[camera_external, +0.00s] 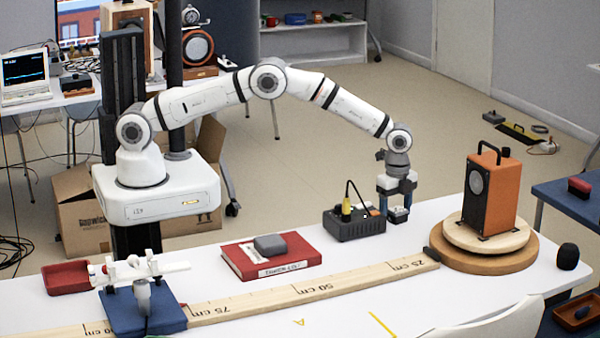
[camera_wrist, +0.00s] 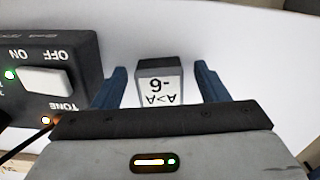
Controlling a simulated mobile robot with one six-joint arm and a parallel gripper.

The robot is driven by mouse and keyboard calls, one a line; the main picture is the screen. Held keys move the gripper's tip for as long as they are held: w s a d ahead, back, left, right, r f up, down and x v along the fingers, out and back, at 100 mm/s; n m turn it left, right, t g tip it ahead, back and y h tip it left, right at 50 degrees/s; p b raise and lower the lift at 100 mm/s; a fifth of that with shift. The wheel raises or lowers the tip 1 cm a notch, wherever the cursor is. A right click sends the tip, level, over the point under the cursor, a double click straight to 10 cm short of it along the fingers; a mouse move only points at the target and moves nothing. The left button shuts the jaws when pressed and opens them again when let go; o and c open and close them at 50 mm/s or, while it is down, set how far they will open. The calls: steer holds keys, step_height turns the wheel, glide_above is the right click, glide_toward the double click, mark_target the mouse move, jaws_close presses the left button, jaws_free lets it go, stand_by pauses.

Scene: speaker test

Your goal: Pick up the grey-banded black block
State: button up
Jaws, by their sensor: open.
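My gripper (camera_external: 397,211) points down over the white table, just right of the black switch box. In the wrist view my gripper (camera_wrist: 160,70) is open, with one blue finger on each side of a small dark block (camera_wrist: 155,68). The block has a grey-black top and a white label with upside-down marks. Gaps show between the block and both fingers. No grey band can be made out on it from here. In the external view the fingers mostly hide this block.
The black switch box (camera_external: 355,224) with a cord stands close left; its switch (camera_wrist: 45,80) shows in the wrist view. An orange speaker (camera_external: 492,193) stands on round wooden discs at right. A ruler plank (camera_external: 340,287) lies in front. A red book (camera_external: 290,262) lies left.

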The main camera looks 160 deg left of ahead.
steer(key=c, duration=1.1)
